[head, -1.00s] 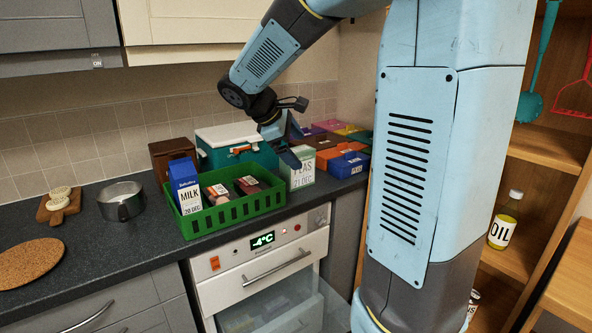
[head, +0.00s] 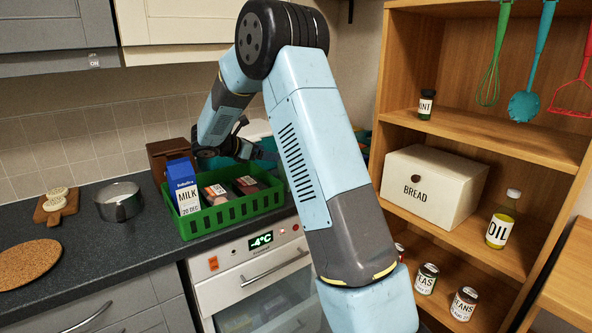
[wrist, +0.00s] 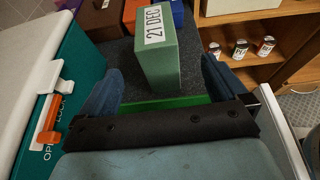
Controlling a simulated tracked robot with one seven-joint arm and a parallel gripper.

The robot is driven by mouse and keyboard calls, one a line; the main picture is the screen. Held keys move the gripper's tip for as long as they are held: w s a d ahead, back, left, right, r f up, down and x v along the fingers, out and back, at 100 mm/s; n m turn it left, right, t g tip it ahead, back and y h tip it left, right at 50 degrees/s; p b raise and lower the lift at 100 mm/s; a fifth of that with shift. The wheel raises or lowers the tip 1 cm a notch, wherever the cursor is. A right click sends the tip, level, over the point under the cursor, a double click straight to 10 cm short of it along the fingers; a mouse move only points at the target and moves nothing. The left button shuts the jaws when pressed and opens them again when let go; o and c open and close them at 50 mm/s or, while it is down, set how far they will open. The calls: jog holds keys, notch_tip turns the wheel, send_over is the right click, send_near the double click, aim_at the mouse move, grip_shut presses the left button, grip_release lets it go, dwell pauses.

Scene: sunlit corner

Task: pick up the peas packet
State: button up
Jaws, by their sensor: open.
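The peas packet is a green box with a white 21 DEC label, standing on the dark worktop in the wrist view (wrist: 158,58). My gripper (wrist: 162,68) is open and empty, with a blue finger to either side of the packet's near end in the picture. I cannot tell whether the packet reaches in between the fingertips. In the head view my gripper (head: 258,153) is above the right end of the green crate, partly covered by my arm.
The green crate (head: 232,214) holds a milk carton (head: 183,187) and meat packs. A teal cool box (wrist: 72,88) stands close left of my gripper in the wrist view. An orange box (wrist: 132,12) is beyond the packet. Wooden shelves (head: 480,140) stand at right.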

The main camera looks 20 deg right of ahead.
jog(key=x, duration=1.3)
jog(key=shift+w, duration=0.4)
jog(key=shift+c, duration=0.5)
jog(key=c, duration=1.4)
